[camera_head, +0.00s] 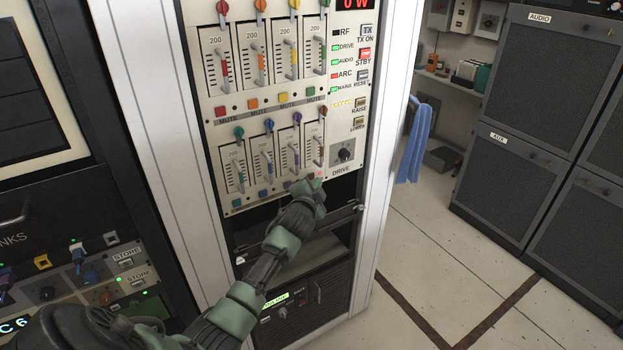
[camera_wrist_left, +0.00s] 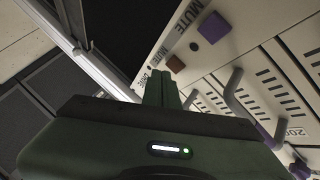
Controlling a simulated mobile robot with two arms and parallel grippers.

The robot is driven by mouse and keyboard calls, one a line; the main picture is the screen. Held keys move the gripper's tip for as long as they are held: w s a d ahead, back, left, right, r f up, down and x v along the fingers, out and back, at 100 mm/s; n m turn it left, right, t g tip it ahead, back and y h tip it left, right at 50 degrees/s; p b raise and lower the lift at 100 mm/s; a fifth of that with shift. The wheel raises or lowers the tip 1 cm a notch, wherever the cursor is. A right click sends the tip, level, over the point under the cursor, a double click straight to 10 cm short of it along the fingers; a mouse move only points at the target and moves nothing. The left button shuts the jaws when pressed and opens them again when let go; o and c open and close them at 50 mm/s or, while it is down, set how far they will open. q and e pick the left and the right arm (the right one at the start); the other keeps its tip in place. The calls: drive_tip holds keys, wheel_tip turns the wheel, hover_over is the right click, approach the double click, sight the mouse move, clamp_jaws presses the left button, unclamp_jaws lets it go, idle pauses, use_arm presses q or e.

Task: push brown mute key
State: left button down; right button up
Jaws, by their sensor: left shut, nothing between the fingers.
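The brown mute key (camera_wrist_left: 175,65) is a small square button on the cream panel (camera_wrist_left: 245,40) in the left wrist view, under a brown-coded fader. A purple mute key (camera_wrist_left: 213,27) sits beside it. My left gripper (camera_wrist_left: 161,74) is shut and empty. Its fingertips point at the panel just below and left of the brown key; I cannot tell whether they touch. In the head view my left gripper (camera_head: 312,184) is at the lower right corner of the fader panel, and its fingers largely cover the brown key's place. My right gripper is not in view.
A teal mute key (camera_head: 236,203) and a blue one (camera_head: 263,194) lie left along the same row. The drive knob (camera_head: 344,155) is just right above my gripper. An open dark rack bay lies below the panel. Floor is clear at the right.

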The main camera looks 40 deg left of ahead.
use_arm(q)
drive_tip(key=shift+a, duration=0.1)
idle(0.3)
drive_tip(key=shift+w+a, duration=0.15)
drive_tip(key=shift+a, duration=0.2)
idle(0.4)
drive_tip(key=shift+s+d, duration=0.2)
drive_tip(key=shift+d, duration=0.25)
drive_tip(key=shift+d, duration=0.1)
drive_tip(key=shift+s+d+p, duration=0.25)
drive_tip(key=shift+s+d, duration=0.15)
drive_tip(key=shift+d, duration=0.5)
drive_tip(key=shift+s+d+p, duration=0.3)
drive_tip(key=shift+s+d, duration=0.05)
drive_tip(key=shift+d, duration=0.55)
drive_tip(key=shift+s+d+p, duration=0.25)
drive_tip(key=shift+s+d, duration=0.15)
drive_tip(key=shift+d, duration=0.5)
